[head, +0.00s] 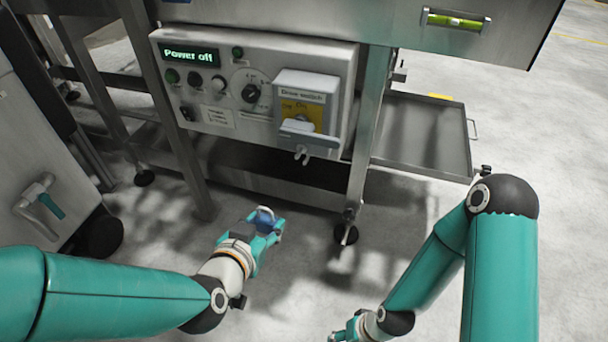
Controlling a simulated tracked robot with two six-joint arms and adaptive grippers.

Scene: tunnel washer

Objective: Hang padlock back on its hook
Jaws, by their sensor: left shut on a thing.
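My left gripper (268,224) is low over the floor, in front of and below the control panel. It is shut on a small dark blue thing (264,214), which looks like the padlock; the fingers hide most of it. A small dark bracket (400,74) sticks out from the frame leg right of the panel; I cannot tell which of these is the padlock's hook. My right gripper (346,336) is at the bottom edge, partly cut off, and its jaws cannot be made out.
The control panel (225,120) reads "Power off" and has several knobs. A steel leg (368,130) stands right of it, with a shallow metal tray (425,135) beyond. The floor between the arms is clear.

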